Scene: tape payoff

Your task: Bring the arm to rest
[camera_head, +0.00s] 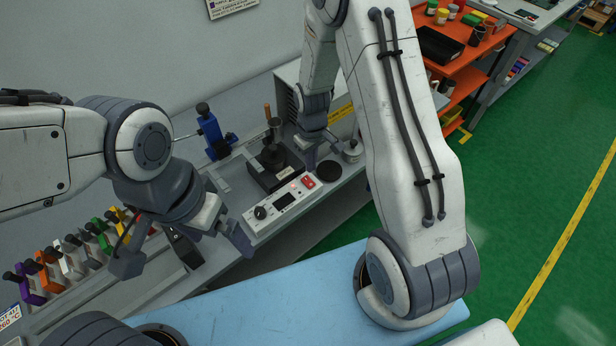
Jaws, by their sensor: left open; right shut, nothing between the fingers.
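My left gripper (183,250) is open, its two fingers spread wide over the front of the grey bench, left of the white control box (287,201). No object shows held in it. My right arm rises from its base beside the light blue surface, bends at the top of the picture and reaches down to the bench. My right gripper (313,158) is shut and empty, pointing down just behind the control box, near its red switch (308,182) and a black round disc (329,171). Whether its tips touch anything I cannot tell.
A black stand with a post (272,157) and a blue clamp-like device (212,138) stand behind the control box. Several coloured clamps (72,262) line the bench at left. An orange shelf unit (463,55) stands at upper right. The green floor (520,170) at right is open.

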